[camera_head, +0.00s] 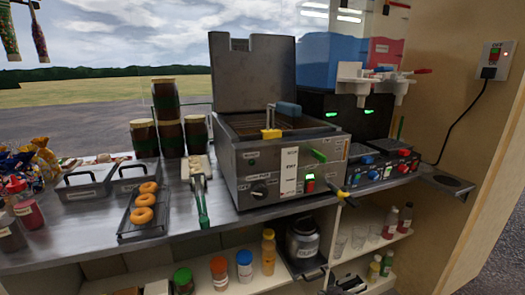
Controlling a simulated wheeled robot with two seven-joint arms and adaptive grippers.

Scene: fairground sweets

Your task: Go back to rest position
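A blue-handled basket (288,109) sits in the fryer's top. Several ring doughnuts (143,215) lie on a dark rack (127,231) at the left. Metal tongs (199,190) with green ends lie between the rack and the fryer.
A slush machine (335,62) stands right of the fryer. The shelf below holds bottles (268,252) and a metal jar (302,240). The counter's front left (75,258) is clear.

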